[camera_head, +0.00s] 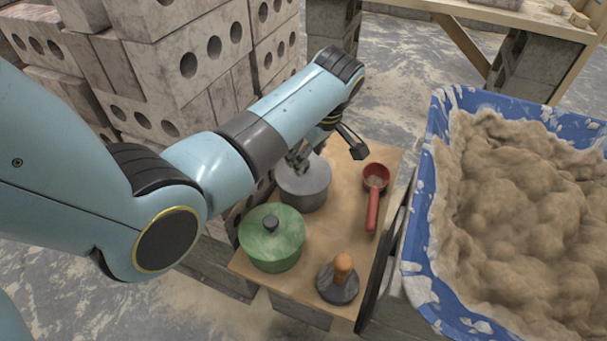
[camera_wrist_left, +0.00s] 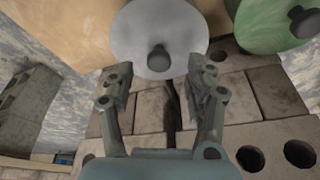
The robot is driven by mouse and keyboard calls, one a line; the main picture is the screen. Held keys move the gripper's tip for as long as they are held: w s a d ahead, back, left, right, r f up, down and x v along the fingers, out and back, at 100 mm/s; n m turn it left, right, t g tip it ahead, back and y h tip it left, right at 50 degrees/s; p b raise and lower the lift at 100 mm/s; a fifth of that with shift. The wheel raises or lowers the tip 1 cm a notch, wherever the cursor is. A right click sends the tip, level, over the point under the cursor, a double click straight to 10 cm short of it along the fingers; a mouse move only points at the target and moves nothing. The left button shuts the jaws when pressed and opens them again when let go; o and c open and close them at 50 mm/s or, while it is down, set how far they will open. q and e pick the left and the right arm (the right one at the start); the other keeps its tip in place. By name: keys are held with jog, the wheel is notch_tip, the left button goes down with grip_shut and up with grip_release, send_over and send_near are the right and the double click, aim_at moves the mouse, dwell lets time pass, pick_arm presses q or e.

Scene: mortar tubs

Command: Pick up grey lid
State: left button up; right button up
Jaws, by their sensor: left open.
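The grey lid (camera_head: 312,178) sits on a grey round pot (camera_head: 303,199) on a wooden board. In the left wrist view the grey lid (camera_wrist_left: 150,28) shows from above, with a dark knob near its lower edge. My left gripper (camera_head: 325,150) is over the far side of the lid. In the wrist view its two fingers (camera_wrist_left: 162,84) are spread apart and empty, with the knob just beyond the tips, between them. The gripper and arm hide part of the lid in the head view. My right gripper is not in view.
A green lidded pot (camera_head: 270,248), a dark disc with an orange knob (camera_head: 341,284) and a red scoop (camera_head: 373,195) share the board (camera_head: 330,235). A blue tub of mortar (camera_head: 428,235) stands right. Stacked bricks (camera_head: 190,90) rise behind my left arm.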

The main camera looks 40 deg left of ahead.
aim_at(317, 176)
pick_arm(q)
jog(key=b+x, duration=0.1)
jog(key=x, duration=0.3)
jog(key=shift+a+b, duration=0.1)
jog(key=shift+b, duration=0.25)
jog(key=shift+w+r, duration=0.1)
grip_shut()
